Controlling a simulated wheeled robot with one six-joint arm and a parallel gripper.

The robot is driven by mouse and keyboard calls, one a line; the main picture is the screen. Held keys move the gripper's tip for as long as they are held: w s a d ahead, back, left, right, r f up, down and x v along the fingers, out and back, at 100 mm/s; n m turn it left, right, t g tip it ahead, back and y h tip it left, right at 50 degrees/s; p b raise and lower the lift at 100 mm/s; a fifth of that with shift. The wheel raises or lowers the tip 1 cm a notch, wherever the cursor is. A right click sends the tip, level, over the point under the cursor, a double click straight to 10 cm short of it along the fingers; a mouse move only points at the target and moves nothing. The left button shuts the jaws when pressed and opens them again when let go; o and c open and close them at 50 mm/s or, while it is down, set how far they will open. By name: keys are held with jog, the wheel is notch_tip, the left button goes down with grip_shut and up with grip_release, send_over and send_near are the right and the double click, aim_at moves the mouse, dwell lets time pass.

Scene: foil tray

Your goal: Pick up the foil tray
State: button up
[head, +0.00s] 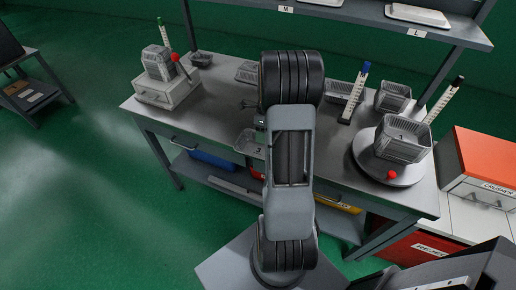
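A shallow grey foil tray (246,141) sits at the front edge of the workbench, with a dark mark like a 3 near it. My arm covers its right side. Deeper foil trays also show: one (158,62) on the white scale at the left, one (392,97) at the back right, and one (403,145) on the round plate at the right. A flat tray (247,72) lies at the back, partly behind my arm. My gripper cannot be made out; my own arm links hide the middle of the bench.
The workbench (210,118) has bare room left of my arm. Upright marked gauges (355,92) stand at the right and left. A shelf (350,12) runs above the back. An orange-topped crusher box (485,160) stands at the far right.

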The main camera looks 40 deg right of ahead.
jog(key=shift+f, duration=0.25)
jog(key=shift+c, duration=0.2)
grip_shut()
